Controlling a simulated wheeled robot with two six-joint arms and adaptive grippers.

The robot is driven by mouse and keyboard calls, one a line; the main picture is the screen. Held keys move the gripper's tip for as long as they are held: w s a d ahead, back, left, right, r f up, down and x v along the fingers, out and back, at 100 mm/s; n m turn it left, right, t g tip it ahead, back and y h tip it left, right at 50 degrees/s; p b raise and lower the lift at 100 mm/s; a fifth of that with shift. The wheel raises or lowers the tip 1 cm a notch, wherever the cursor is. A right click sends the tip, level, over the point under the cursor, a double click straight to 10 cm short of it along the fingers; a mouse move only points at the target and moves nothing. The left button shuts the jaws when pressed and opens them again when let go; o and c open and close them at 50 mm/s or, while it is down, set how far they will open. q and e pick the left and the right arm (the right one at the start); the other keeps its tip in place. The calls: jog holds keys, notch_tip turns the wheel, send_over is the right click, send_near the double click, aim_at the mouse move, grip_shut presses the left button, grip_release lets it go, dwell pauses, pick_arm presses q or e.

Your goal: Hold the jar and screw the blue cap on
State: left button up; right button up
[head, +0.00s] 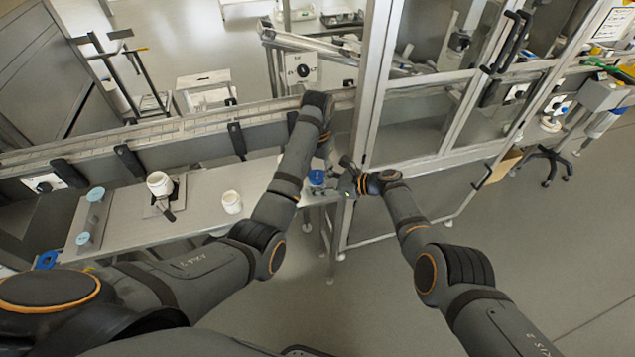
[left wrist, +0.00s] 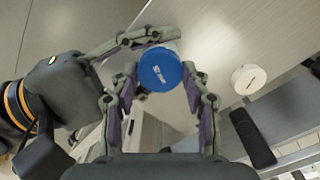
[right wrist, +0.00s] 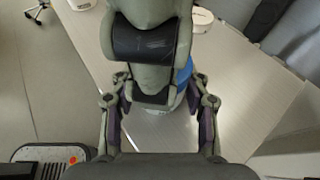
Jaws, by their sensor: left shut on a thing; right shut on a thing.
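The blue cap (head: 316,177) is at the table's right end, between my two grippers; its round top faces the left wrist camera (left wrist: 160,69). The jar under it is mostly hidden. In the right wrist view the cap (right wrist: 184,72) shows only as a blue sliver behind my left gripper. Whether the cap sits on the jar's thread cannot be told.
A white jar (head: 160,184) stands on a dark holder on the table (head: 135,222). Two pale blue discs (head: 96,194) lie at the left end. A metal-framed glass enclosure (head: 372,90) rises just behind my grippers.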

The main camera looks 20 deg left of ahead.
pick_arm(q)
grip_shut()
jog(key=m, duration=0.4)
jog(key=shift+m, duration=0.4)
jog(key=shift+a+m, duration=0.1)
jog(key=shift+m, duration=0.4)
pick_arm(e)
jog(key=shift+o, duration=0.2)
pick_arm(q)
jog(key=shift+a+m, duration=0.1)
jog(key=shift+m, duration=0.8)
pick_arm(e)
jog(key=shift+w, duration=0.1)
pick_arm(q)
jog(key=m, duration=0.4)
jog(key=shift+s, duration=0.1)
pick_arm(e)
jog(key=shift+d, duration=0.1)
jog(key=shift+c, duration=0.2)
pick_arm(q)
jog(key=shift+f, duration=0.1)
